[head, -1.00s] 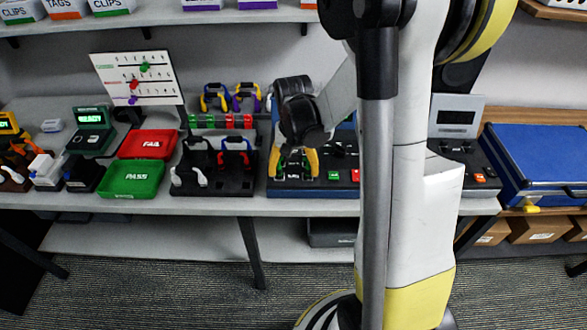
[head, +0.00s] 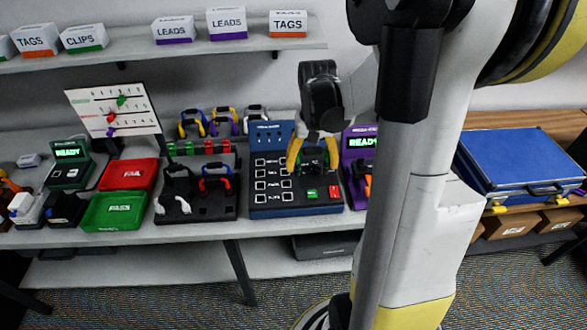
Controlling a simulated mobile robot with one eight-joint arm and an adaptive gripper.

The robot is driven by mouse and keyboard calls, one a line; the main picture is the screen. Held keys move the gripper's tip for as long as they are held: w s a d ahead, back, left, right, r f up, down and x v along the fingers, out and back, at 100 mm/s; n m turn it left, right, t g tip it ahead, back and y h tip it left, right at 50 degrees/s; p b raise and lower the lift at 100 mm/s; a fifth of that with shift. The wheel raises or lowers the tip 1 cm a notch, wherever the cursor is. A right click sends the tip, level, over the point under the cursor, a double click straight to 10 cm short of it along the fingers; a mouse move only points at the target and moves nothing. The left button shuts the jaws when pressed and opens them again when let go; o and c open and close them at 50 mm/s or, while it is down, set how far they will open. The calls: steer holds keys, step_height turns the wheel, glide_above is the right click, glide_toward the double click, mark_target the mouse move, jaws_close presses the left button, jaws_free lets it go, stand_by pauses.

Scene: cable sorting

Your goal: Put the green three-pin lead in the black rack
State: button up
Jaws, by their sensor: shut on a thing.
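My gripper (head: 312,162) hangs over the right part of the blue test panel (head: 262,208), its yellow fingers closed around a small dark and green lead (head: 312,157). The fingers partly hide this lead, and its pins cannot be made out. The black rack (head: 222,212) stands left of the panel, apart from my gripper. A white lead (head: 172,205) lies at its front left, a red and blue lead (head: 214,183) sits at its right, and a black lead sits behind.
Several coloured leads (head: 222,121) hang behind the rack, above red and green blocks (head: 200,147). A green PASS tray (head: 115,211) and red FAIL tray (head: 128,175) stand at left. A purple device (head: 358,145) stands close right of the panel. A shelf (head: 200,48) overhangs the bench.

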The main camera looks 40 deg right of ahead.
mark_target(316, 153)
steer(key=shift+s+d+r, duration=0.25)
steer(key=shift+d+r, duration=0.15)
steer(key=shift+r, duration=0.2)
steer(key=shift+r+p, duration=1.15)
steer(key=shift+r, duration=0.1)
steer(key=shift+f, duration=0.1)
